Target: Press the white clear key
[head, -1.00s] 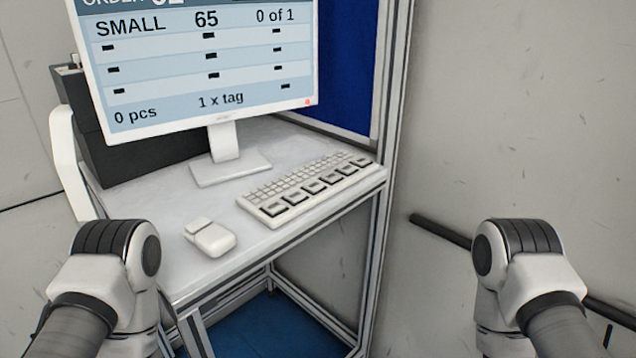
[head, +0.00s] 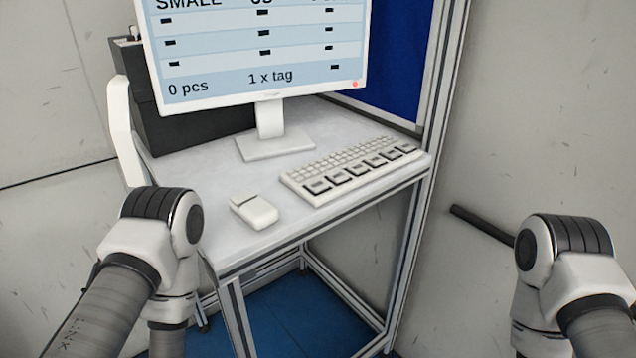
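A pale keyboard (head: 350,168) lies on the right part of the white desk. It has small keys at the back and a row of several large, dark-framed keys along the front edge. Their labels are too small to read, so I cannot tell which one is the clear key. My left arm comes in at the lower left and my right arm at the lower right, both in front of the desk and apart from the keyboard. Neither gripper shows in the head view.
A monitor (head: 262,80) reading "0 pcs" and "1 x tag" stands on the desk (head: 200,170). A white mouse (head: 254,211) lies left of the keyboard. A dark box (head: 195,130) is behind the monitor. A metal frame post (head: 440,100) rises at the desk's right.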

